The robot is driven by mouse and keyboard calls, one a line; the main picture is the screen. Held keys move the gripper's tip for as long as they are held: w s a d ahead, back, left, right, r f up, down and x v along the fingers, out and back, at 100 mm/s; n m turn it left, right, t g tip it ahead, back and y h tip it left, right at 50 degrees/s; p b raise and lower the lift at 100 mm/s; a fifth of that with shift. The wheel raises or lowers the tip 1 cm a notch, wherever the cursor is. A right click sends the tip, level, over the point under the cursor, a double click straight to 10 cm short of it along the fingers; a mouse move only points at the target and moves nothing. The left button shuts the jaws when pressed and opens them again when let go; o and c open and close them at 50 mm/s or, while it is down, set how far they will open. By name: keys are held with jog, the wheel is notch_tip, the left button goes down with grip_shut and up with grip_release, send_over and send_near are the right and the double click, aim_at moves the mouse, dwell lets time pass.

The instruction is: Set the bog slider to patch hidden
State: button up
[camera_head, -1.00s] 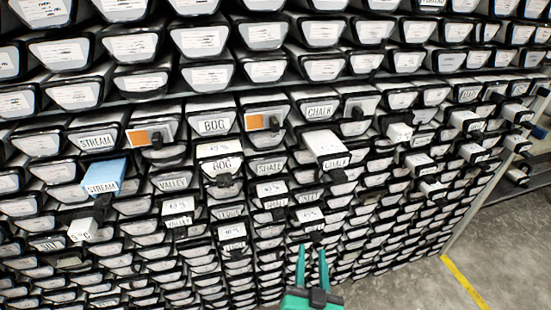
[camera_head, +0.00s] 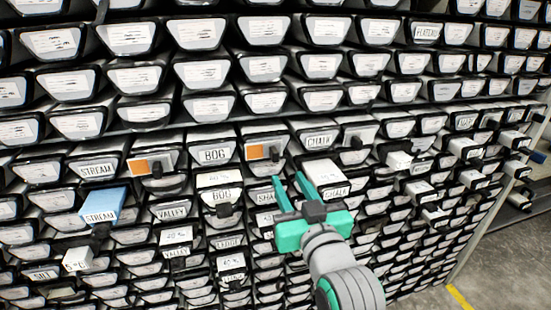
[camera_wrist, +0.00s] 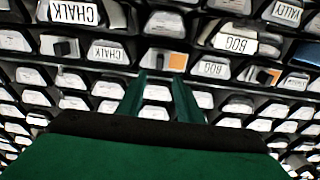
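A panel beside the BOG label (camera_head: 215,155) carries an orange patch (camera_head: 254,152) on its left and a black slider knob (camera_head: 275,153) on its right; the patch is uncovered. In the wrist view, which is upside down, this knob (camera_wrist: 155,58) lies beside the orange patch (camera_wrist: 177,60). I take this as the bog slider. My gripper (camera_head: 288,178) is open and empty, its fingertips just below the knob in the head view. In the wrist view the fingertips (camera_wrist: 159,77) flank the knob's direction; contact cannot be told.
A similar panel left of BOG shows an orange patch (camera_head: 140,167) and a knob (camera_head: 157,169). The panel right of the CHALK label (camera_head: 319,141) has its knob (camera_head: 356,141) and no orange showing. Pulled-out boxes, one blue (camera_head: 102,207), jut out around my gripper.

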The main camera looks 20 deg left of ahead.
aim_at(276, 157)
jog(key=x, duration=1)
jog(key=shift+w+a+r, duration=0.1)
jog(key=shift+w+a, duration=0.2)
jog(key=shift+a, duration=0.05)
